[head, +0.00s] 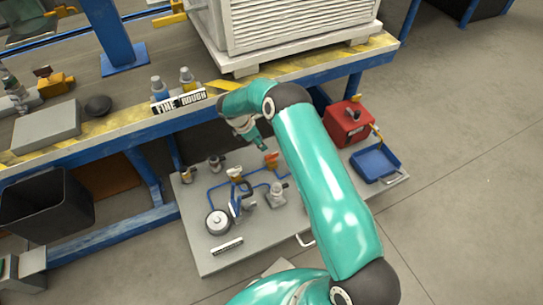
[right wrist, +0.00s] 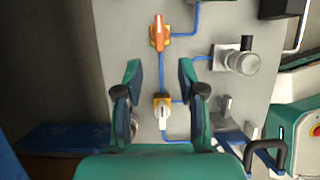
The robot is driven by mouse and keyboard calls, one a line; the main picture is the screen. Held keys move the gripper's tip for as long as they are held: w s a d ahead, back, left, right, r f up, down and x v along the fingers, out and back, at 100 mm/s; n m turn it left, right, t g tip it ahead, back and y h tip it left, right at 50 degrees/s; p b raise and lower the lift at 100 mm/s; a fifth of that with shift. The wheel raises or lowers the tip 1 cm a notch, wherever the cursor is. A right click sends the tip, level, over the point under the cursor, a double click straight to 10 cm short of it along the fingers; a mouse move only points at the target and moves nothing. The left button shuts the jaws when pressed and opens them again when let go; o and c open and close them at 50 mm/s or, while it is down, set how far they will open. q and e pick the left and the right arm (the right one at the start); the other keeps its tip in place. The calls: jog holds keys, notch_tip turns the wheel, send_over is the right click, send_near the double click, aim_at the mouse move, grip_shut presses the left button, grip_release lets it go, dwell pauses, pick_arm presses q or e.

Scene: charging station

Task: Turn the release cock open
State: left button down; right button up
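Two small cocks sit on blue pipework on a grey panel (head: 205,255). One has an orange handle (head: 271,158), which also shows in the right wrist view (right wrist: 158,34). The other has a pale handle on a yellow-orange body (head: 236,174), seen in the right wrist view (right wrist: 162,108) too. I cannot tell by label which is the release cock. My right gripper (head: 257,142) is above the panel, near the orange-handled cock. In the right wrist view its fingers (right wrist: 161,80) are spread and empty, with the pale-handled cock framed between them. My left gripper is out of view.
A round gauge (head: 218,222) and metal fittings (head: 277,195) stand on the panel. A red box (head: 348,122) and a blue tray (head: 375,162) are at its right. The workbench edge (head: 130,135) runs behind, with a FINE/ROUGH sign (head: 180,102). Open floor lies right.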

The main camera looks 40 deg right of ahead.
aim_at(271, 155)
jog(key=b+x, duration=0.2)
jog(key=x, duration=0.9)
jog(key=shift+f+b, duration=0.3)
jog(key=shift+b, duration=0.05)
jog(key=shift+c, duration=0.2)
